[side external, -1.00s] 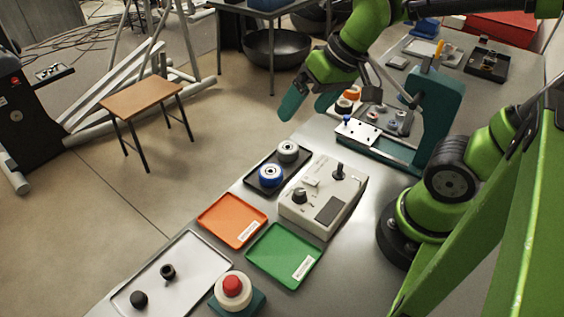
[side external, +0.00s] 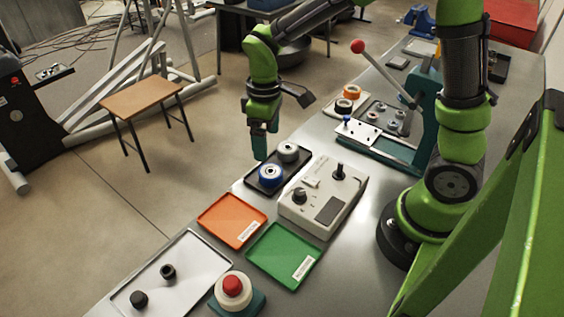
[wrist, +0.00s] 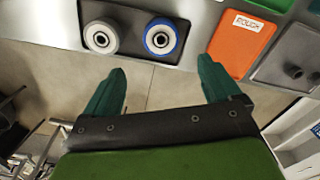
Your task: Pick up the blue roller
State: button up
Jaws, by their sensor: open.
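The blue roller (side external: 270,175) stands in a small black tray (side external: 256,188), beside a grey-white roller (side external: 288,151). In the wrist view the blue roller (wrist: 161,38) is right of the grey-white roller (wrist: 101,38), both beyond the fingertips. My gripper (side external: 259,150) points down above and just to the far-left side of the tray. Its teal fingers are apart and empty in the wrist view (wrist: 160,75). The gripper touches neither roller.
A control box (side external: 322,195) with knobs and a joystick sits right of the black tray. An orange tray (side external: 230,222) and a green tray (side external: 283,256) lie nearer. A lever press (side external: 432,125) stands behind.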

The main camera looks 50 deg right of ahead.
send_over(270, 167)
jog(key=f, duration=0.2)
jog(key=a+f, duration=0.1)
jog(key=f, duration=0.1)
jog(key=shift+s+f, duration=0.15)
jog(key=f, duration=0.5)
jog(key=shift+s, duration=0.3)
jog(key=c, duration=1.2)
